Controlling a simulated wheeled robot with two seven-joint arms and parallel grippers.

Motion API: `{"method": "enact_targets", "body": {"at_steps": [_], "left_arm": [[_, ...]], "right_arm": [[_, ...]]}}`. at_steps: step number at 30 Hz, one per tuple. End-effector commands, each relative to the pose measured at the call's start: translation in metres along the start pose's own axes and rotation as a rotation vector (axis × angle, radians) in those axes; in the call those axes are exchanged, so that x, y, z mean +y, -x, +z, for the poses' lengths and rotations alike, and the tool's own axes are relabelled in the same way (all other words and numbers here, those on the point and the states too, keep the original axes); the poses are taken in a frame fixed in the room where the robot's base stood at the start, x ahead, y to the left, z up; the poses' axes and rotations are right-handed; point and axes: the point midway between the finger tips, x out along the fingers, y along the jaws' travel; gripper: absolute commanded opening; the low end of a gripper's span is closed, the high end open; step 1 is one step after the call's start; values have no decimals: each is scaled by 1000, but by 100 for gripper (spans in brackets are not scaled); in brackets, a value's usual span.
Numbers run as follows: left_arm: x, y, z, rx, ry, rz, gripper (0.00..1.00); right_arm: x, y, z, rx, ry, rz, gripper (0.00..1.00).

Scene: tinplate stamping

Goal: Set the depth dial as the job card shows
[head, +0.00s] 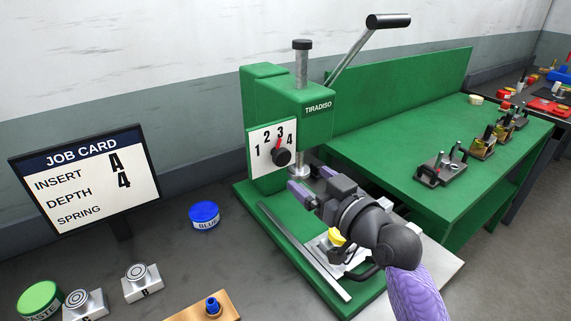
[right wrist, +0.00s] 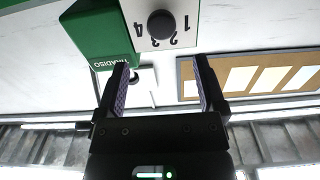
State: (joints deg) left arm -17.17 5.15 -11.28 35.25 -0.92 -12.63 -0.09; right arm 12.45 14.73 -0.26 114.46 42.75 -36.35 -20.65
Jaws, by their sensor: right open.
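The job card (head: 85,180) stands at the left and reads INSERT A, DEPTH 4; nothing shows after SPRING. The depth dial is a black knob (head: 282,157) on a white plate (head: 259,163) numbered 1 to 4, on the front of the green press (head: 268,103). Its red pointer is up at 3. My right gripper (head: 311,182) is open and empty, just below and right of the dial, apart from it. In the right wrist view the knob (right wrist: 161,24) lies ahead of the open fingers (right wrist: 162,82), upside down. My left gripper is not in view.
A blue tin (head: 204,215), a green-lidded tin (head: 39,300) and metal insert blocks (head: 142,284) stand on the grey bench. The press lever (head: 372,42) rises at the top. A green side table (head: 400,130) holds several tools at the right.

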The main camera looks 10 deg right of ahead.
Motion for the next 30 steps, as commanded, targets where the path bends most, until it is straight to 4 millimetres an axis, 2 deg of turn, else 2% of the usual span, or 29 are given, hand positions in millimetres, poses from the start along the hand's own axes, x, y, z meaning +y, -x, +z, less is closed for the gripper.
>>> {"method": "enact_targets", "body": {"at_steps": [6, 10, 15, 22, 30], "left_arm": [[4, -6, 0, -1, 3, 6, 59], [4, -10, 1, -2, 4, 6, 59], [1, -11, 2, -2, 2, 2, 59], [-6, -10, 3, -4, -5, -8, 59], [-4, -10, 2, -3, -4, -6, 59]], "right_arm": [[-1, -51, 2, -2, -4, -2, 89], [-1, -72, 2, -3, -2, -2, 89], [-2, -83, 2, -5, -1, -2, 89], [-2, -84, 2, -6, 0, -2, 89], [-2, -84, 2, -6, 0, -2, 32]]}}
